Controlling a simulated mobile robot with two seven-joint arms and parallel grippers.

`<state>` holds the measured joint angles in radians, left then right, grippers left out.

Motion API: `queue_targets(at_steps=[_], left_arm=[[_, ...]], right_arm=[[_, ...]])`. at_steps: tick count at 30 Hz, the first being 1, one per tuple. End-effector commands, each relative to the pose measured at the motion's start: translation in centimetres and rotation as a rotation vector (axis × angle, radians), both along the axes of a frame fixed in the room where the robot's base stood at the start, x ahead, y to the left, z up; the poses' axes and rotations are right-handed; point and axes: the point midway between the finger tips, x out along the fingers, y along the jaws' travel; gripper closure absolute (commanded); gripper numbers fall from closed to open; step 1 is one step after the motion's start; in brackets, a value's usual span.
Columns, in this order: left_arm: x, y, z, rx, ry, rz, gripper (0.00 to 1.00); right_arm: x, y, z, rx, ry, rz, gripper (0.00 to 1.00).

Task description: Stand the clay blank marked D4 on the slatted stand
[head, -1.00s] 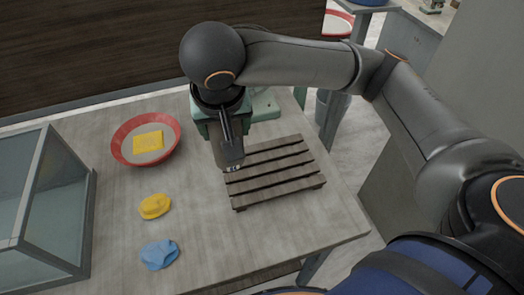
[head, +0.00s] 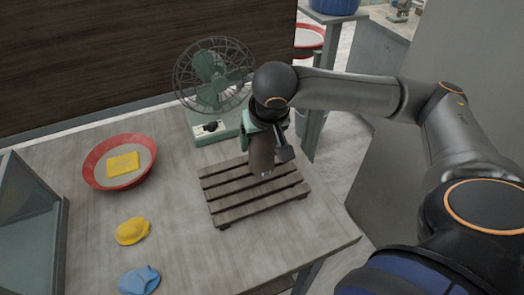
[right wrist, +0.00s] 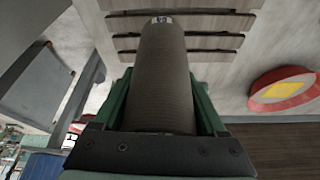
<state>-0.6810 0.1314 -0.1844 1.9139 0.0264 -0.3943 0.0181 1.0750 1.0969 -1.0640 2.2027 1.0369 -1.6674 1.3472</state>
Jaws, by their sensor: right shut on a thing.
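A dark grey-brown clay cylinder (head: 262,153) is held upright, or nearly so, in my right gripper (head: 264,138). It also shows in the right wrist view (right wrist: 163,75) between the green fingers (right wrist: 163,112). A small pale label sits at its far end, too small to read, so I cannot confirm D4. The dark slatted stand (head: 236,197) lies on the table below it, and its slats show behind the cylinder in the right wrist view (right wrist: 215,42). The cylinder's lower end appears over the stand's rear middle slats; I cannot tell whether it touches. My left gripper is not in view.
A green fan (head: 212,80) stands close behind the stand. A red-rimmed bowl (head: 88,172) with a yellow block (head: 123,164), a yellow lump (head: 132,231) and a blue cloth-like piece (head: 139,281) lie to the left. A glass-sided case (head: 28,225) is at far left.

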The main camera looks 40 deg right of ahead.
Motion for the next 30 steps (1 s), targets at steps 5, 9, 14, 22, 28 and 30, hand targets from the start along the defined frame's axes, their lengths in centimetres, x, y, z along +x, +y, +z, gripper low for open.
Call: queue_targets(at_steps=[5, 9, 14, 22, 28, 30], left_arm=[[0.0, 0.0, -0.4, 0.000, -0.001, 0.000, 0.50], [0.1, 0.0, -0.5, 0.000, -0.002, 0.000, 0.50], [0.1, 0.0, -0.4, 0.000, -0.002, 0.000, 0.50], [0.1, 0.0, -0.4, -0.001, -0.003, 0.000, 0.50], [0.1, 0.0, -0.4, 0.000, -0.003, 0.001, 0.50], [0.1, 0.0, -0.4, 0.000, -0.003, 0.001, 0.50]], right_arm=[[0.0, -0.5, -2.6, -0.002, 0.001, -0.001, 1.00], [0.0, -0.5, -3.4, -0.002, -0.003, -0.001, 1.00], [0.1, -0.5, -3.4, 0.000, -0.003, -0.002, 1.00], [0.0, -0.5, -3.8, 0.000, 0.001, -0.001, 0.18], [0.0, -0.5, -3.8, -0.001, 0.001, -0.002, 0.00], [0.0, -0.5, -3.8, -0.001, 0.001, -0.002, 0.00]])
